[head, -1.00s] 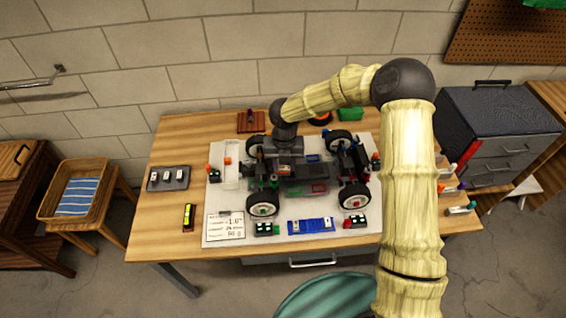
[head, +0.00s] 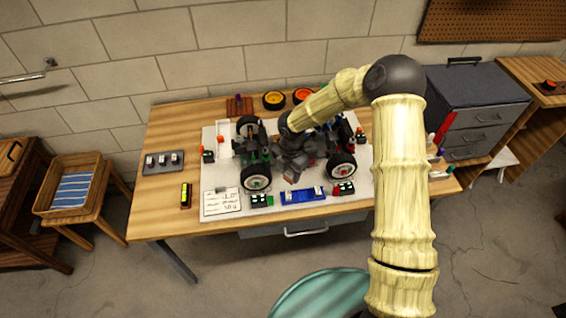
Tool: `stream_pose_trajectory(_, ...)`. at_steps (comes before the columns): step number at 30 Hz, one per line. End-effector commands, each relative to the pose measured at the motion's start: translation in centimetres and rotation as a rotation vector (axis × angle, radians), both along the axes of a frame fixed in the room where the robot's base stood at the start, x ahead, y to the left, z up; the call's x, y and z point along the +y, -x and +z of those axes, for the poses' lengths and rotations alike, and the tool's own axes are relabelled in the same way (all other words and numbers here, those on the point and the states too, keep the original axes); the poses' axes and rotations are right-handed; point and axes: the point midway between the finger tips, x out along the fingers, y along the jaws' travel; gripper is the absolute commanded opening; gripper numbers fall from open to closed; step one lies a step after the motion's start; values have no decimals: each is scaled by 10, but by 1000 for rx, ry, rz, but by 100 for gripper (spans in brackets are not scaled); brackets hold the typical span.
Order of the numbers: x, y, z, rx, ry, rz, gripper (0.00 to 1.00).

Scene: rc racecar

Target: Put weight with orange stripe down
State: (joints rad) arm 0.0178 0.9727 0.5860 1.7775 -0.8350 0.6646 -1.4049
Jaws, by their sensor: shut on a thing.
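My gripper (head: 298,168) is over the middle of the RC car, pointing down between its wheels. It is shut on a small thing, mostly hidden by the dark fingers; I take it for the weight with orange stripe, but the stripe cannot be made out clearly. The RC car has black tyres with white hubs, such as the front right wheel (head: 341,166) and front left wheel (head: 256,177). It stands on a pale mat (head: 222,178) on the wooden table. Whether the held thing touches the car cannot be told.
A grey tray with small weights (head: 163,169) is at the table's left. A yellow-black level (head: 186,195), a paper card (head: 221,203) and a blue block (head: 302,196) lie in front. Orange-ringed discs (head: 274,100) are at the back. A grey drawer cabinet (head: 470,112) stands right.

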Motion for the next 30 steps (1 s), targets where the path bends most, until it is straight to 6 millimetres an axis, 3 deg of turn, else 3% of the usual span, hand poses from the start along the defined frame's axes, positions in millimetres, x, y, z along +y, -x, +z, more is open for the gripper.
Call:
stream_pose_trajectory(14, -72, 4, -43, 1, 6, -909, 10)
stream_pose_trajectory(30, -152, 22, -82, -3, 7, -1984, 10)
